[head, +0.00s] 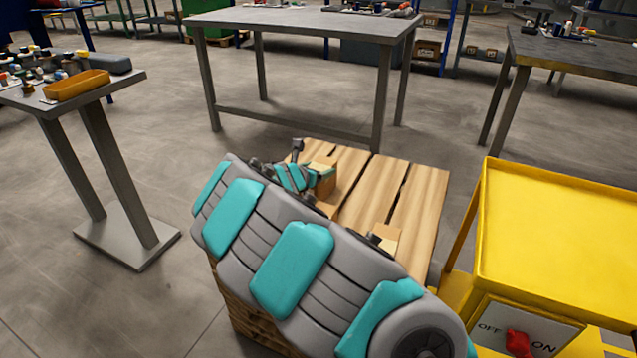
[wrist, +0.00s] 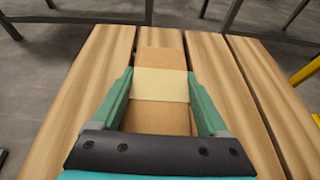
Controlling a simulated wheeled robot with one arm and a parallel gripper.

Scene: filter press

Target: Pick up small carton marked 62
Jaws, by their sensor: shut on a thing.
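A small brown carton (wrist: 161,118) with a pale tape band across it is between the two green fingers of my gripper (wrist: 162,95) in the wrist view. The fingers are shut on its sides. The carton is over a slatted wooden pallet top (wrist: 83,95); I cannot tell whether it touches the slats. No number shows on it.
Another carton (head: 386,238) sits on the pallet, partly behind my arm. A yellow cart (head: 560,235) with an OFF/ON switch panel stands close on the right. A grey table (head: 300,22) stands behind the pallet.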

